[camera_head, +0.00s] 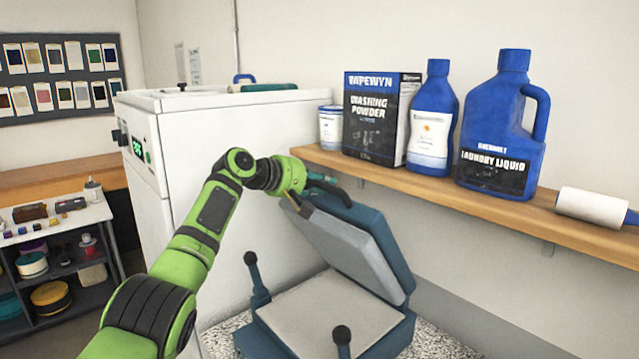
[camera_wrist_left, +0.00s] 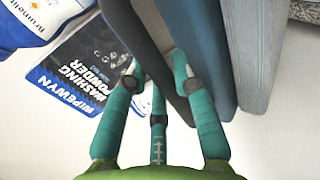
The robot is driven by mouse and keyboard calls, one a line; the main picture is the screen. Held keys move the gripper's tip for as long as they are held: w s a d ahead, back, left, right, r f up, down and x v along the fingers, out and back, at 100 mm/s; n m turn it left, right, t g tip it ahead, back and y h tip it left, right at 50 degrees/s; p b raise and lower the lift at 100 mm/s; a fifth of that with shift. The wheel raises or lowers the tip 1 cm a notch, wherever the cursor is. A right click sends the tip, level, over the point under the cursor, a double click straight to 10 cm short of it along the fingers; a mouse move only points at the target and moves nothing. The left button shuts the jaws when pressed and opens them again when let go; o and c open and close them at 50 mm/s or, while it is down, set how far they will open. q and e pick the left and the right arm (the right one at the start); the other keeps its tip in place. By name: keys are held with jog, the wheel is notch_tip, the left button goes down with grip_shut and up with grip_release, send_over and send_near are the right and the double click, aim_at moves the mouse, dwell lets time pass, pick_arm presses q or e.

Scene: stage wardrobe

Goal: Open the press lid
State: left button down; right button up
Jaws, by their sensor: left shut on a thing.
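The press stands on a speckled top at the lower middle. Its blue base (camera_head: 385,340) has a pale padded bed (camera_head: 325,308). The press lid (camera_head: 350,250) is blue with a grey underside and is raised, tilted well up from the bed. My left gripper (camera_head: 318,192) is at the lid's upper edge, shut on the dark lid handle (camera_head: 333,190). In the left wrist view the fingers (camera_wrist_left: 160,78) are on either side of a dark bar, beside the blue and grey lid (camera_wrist_left: 215,50). The exact contact is partly hidden. My right gripper is not in view.
Two knobbed levers (camera_head: 257,280) stand at the base's sides. A white machine (camera_head: 220,140) stands behind my arm.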

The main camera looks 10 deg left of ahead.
pick_arm(q)
jog(key=shift+f, duration=0.4)
jog(key=c, duration=1.1)
grip_release()
jog(key=shift+o, duration=0.5)
jog(key=shift+d, duration=0.1)
jog(key=shift+w, duration=0.1)
jog(key=shift+r, duration=0.1)
jog(key=v, duration=1.2)
